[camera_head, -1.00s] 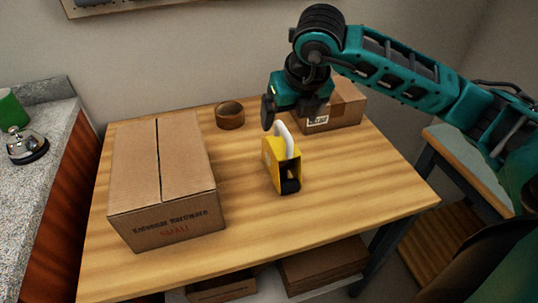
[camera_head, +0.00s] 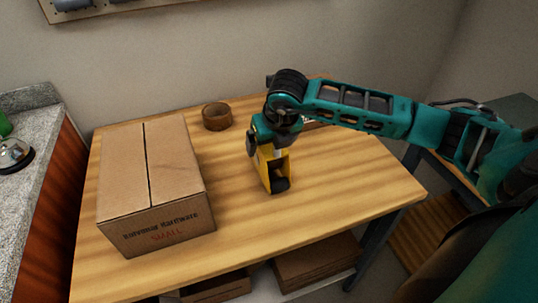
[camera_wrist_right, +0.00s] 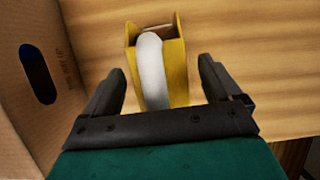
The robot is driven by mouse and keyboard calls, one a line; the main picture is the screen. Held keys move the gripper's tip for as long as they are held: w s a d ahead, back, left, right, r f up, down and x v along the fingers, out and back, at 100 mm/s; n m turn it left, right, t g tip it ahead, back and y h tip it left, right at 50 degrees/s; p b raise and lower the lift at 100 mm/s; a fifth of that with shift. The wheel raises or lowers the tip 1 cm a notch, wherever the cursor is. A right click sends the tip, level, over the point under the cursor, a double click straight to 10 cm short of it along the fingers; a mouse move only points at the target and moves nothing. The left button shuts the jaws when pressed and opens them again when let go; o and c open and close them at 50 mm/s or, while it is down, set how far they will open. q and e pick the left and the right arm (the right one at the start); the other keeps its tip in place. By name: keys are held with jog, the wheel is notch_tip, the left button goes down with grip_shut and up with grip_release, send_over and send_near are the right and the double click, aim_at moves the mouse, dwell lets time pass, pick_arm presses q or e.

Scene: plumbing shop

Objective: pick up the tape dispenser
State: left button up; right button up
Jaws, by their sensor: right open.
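The yellow and black tape dispenser (camera_head: 277,181) stands upright on the wooden table, right of the large cardboard box. In the head view my right gripper (camera_head: 264,148) is at its top and hides the upper part. In the right wrist view the dispenser (camera_wrist_right: 176,75) shows its yellow body and white curved part between my open right fingers (camera_wrist_right: 160,88). A gap shows between each finger and the dispenser, and the fingers hold nothing. My left gripper is not in view.
A large cardboard box (camera_head: 160,215) stands on the table's left; its side with a hand hole also shows in the wrist view (camera_wrist_right: 25,95). A brown tape roll (camera_head: 217,117) lies at the back. Another box behind my arm is mostly hidden. The table's front right is clear.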

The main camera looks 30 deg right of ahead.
jog(key=shift+c, duration=0.3)
jog(key=shift+r, duration=0.1)
grip_shut()
dwell(0.4)
